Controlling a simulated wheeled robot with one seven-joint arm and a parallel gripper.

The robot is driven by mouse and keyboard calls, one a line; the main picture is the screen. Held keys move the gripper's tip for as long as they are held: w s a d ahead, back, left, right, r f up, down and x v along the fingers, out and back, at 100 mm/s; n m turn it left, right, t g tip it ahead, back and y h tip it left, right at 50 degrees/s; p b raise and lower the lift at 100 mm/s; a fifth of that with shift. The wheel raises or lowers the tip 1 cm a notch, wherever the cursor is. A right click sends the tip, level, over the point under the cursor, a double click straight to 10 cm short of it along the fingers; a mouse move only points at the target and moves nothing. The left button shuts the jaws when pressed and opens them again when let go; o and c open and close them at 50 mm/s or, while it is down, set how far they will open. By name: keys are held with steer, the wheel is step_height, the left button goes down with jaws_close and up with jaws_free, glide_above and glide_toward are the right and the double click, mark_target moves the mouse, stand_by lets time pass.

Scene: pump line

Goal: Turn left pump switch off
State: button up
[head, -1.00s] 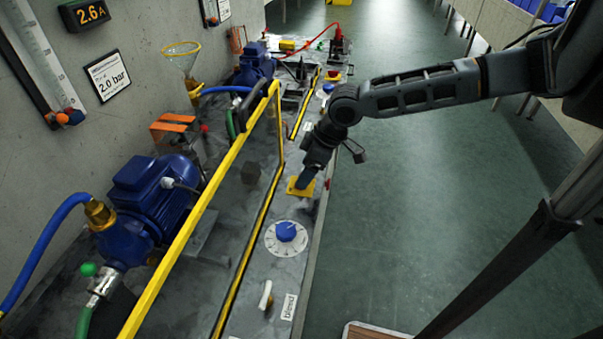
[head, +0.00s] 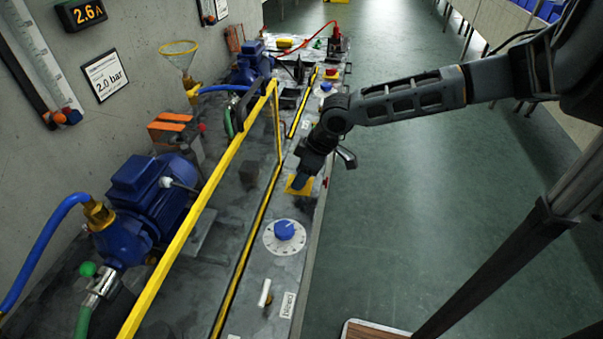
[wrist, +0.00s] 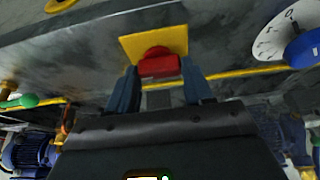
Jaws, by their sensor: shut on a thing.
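The pump switch is a red knob (wrist: 158,63) on a square yellow plate (wrist: 135,48), set in the grey bench top. In the head view the yellow plate (head: 293,188) shows under my gripper (head: 302,180), which hides the knob. In the wrist view the fingers of my gripper (wrist: 162,82) stand on either side of the red knob and are shut on it. Any markings on the plate are too small to read. The left blue pump (head: 148,195) stands behind the yellow rail.
A yellow rail (head: 205,200) runs along the bench between pumps and switches. A white dial with a blue knob (head: 284,230) and a white lever (head: 265,292) labelled "bleed" lie nearer. A second yellow plate (head: 331,77) is farther along. Open floor lies right.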

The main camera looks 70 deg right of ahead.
steer(key=shift+c, duration=1.2)
steer(key=shift+n, duration=0.3)
steer(key=n, duration=0.1)
steer(key=n+y+b, duration=0.1)
steer(key=n, duration=0.1)
steer(key=shift+d+f+n+y, duration=0.1)
steer(key=shift+d+n+y, duration=0.05)
steer(key=shift+n+y, duration=0.15)
steer(key=n+b, duration=0.1)
steer(key=n, duration=0.1)
steer(key=n+g+y+b, duration=0.1)
steer(key=n+b, duration=0.1)
steer(key=shift+w+d+n+g, duration=0.1)
steer(key=shift+w+n+g, duration=0.05)
steer(key=shift+n+g, duration=0.15)
steer(key=n+b, duration=0.1)
steer(key=n, duration=0.1)
steer(key=n+g+y+b, duration=0.1)
steer(key=n, duration=0.1)
steer(key=shift+w+n+g, duration=0.1)
steer(key=shift+n+g, duration=0.2)
steer(key=shift+n+g+y+b, duration=0.15)
steer(key=shift+n+g+b, duration=0.4)
steer(key=shift+n, duration=0.55)
steer(key=shift+n+g+y+b, duration=0.15)
steer(key=shift+n+g+b, duration=0.2)
steer(key=shift+n+b, duration=0.55)
steer(key=shift+d+n, duration=0.1)
steer(key=shift+n, duration=0.2)
